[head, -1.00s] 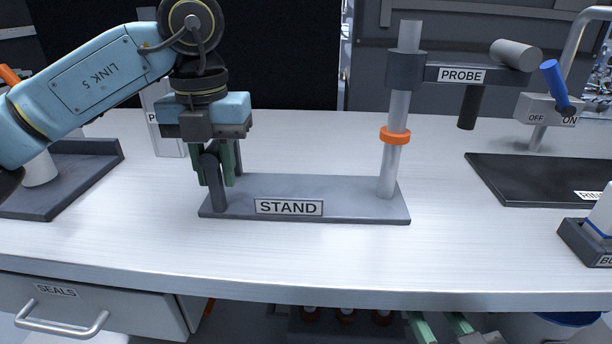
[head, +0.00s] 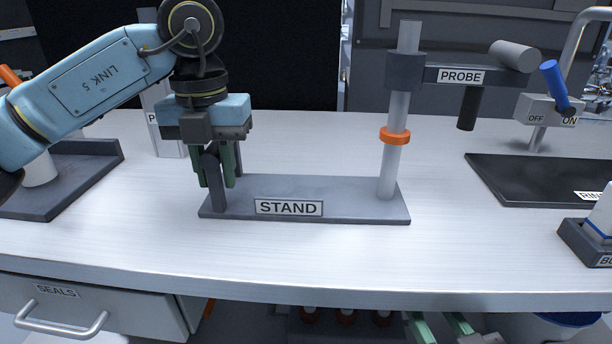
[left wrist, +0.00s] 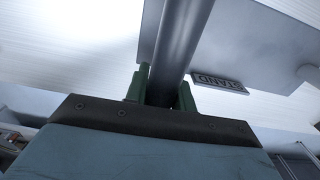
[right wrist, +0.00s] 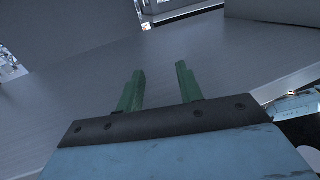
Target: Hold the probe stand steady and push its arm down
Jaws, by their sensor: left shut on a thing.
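The probe stand has a flat grey base (head: 350,195) labelled STAND on the table, with an upright metal post (head: 398,130) at its right end. An orange collar (head: 394,136) sits partway up the post. The arm (head: 432,74), labelled PROBE, reaches right from a dark sleeve high on the post, with a grey cylinder (head: 515,56) at its end and a dark probe (head: 468,108) hanging below. My left gripper (head: 220,175) is shut on the handle (head: 217,192) at the base's left end; the handle bar (left wrist: 182,40) passes between its fingers. My right gripper (right wrist: 160,88) is open and empty, low by the table's front edge.
A black tray (head: 500,185) lies right of the stand, with a tap and blue OFF/ON lever (head: 556,85) behind it. A small dark block holder (head: 585,243) is at the right front. A grey tray (head: 90,180) is at left.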

